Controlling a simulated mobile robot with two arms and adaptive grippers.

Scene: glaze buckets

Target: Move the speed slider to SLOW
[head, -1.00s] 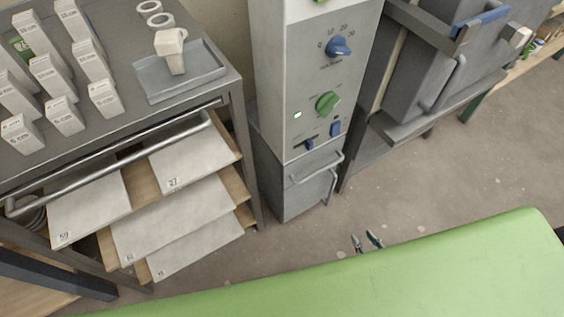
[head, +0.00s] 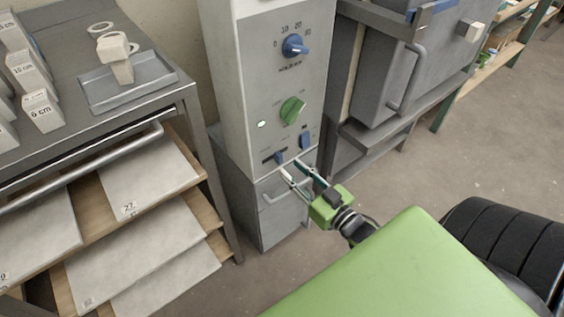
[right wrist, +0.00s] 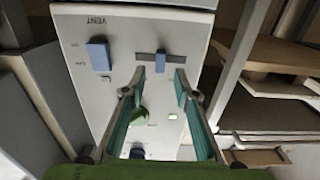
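The speed slider is a small blue knob (head: 279,158) in a short dark horizontal slot, low on the front of a grey control cabinet (head: 238,90). In the right wrist view, which is turned upside down, the slider (right wrist: 160,62) stands near the middle of its slot. Its SLOW marking is too small to read. My right gripper (head: 290,165) is open and empty just in front of the panel. In the right wrist view its two fingertips (right wrist: 159,72) are apart, one towards each side of the slider; I cannot tell whether they touch it. My left gripper is out of view.
A blue VENT switch (head: 305,140) sits right of the slider. A green knob (head: 292,110) and a blue dial (head: 295,46) are above. A cabinet handle (head: 290,185) juts out below. A rack with pulled-out shelves (head: 150,185) stands left, a grey kiln-like box (head: 400,75) right.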

